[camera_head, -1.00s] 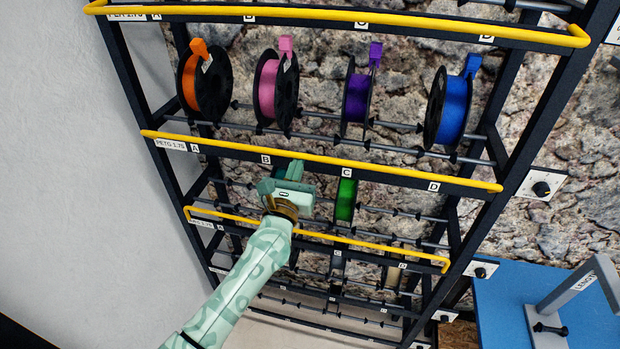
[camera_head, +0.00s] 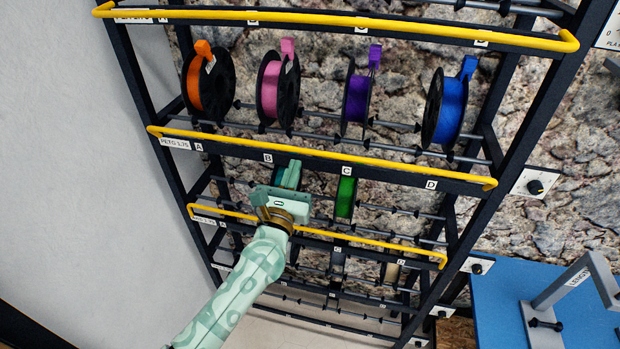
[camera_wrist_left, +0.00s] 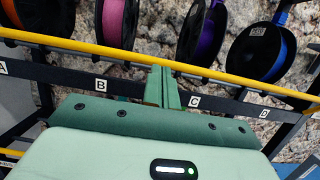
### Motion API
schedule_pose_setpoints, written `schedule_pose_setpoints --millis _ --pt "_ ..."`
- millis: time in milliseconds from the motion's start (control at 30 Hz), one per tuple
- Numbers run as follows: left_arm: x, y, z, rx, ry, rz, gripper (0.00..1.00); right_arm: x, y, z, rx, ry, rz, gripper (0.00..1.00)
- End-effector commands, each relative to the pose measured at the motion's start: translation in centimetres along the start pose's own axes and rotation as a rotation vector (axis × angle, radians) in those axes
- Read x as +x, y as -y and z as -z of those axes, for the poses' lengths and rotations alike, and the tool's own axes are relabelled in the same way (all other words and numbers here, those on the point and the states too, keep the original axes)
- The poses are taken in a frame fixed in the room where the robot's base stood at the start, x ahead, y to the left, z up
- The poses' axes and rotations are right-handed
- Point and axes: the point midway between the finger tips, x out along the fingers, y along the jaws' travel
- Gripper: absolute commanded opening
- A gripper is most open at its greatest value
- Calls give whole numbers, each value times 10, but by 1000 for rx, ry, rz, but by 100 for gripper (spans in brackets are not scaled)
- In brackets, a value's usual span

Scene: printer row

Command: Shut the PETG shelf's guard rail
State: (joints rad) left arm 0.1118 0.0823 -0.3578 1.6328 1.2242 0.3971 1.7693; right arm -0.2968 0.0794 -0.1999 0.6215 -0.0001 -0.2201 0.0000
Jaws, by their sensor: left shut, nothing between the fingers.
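The PETG shelf carries a "PETG 1.75" label (camera_head: 174,143) at the left end of its dark front bar. Its yellow guard rail (camera_head: 380,165) runs along the front, just above that bar in the picture. It also crosses the left wrist view (camera_wrist_left: 105,51). My left gripper (camera_head: 290,167) is at this shelf front, between letters B and C, fingers shut and empty. In the left wrist view the fingertips (camera_wrist_left: 160,72) overlap the rail; I cannot tell whether they touch it. My right gripper is not in view.
Orange (camera_head: 195,82), pink (camera_head: 270,85), purple (camera_head: 357,98) and blue (camera_head: 451,112) spools stand behind the rail. A green spool (camera_head: 345,197) shows below it. Other yellow rails run above (camera_head: 340,20) and below (camera_head: 370,244). A blue table (camera_head: 500,300) is at right.

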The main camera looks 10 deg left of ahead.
Motion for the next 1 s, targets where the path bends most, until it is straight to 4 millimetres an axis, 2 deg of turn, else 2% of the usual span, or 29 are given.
schedule_pose_setpoints --millis 233,567,1000 --pt "4 0 -16 0 0 0 0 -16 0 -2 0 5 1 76" --pt "5 0 -15 0 0 0 0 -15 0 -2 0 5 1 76" --pt "20 0 -15 0 1 0 0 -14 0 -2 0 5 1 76"
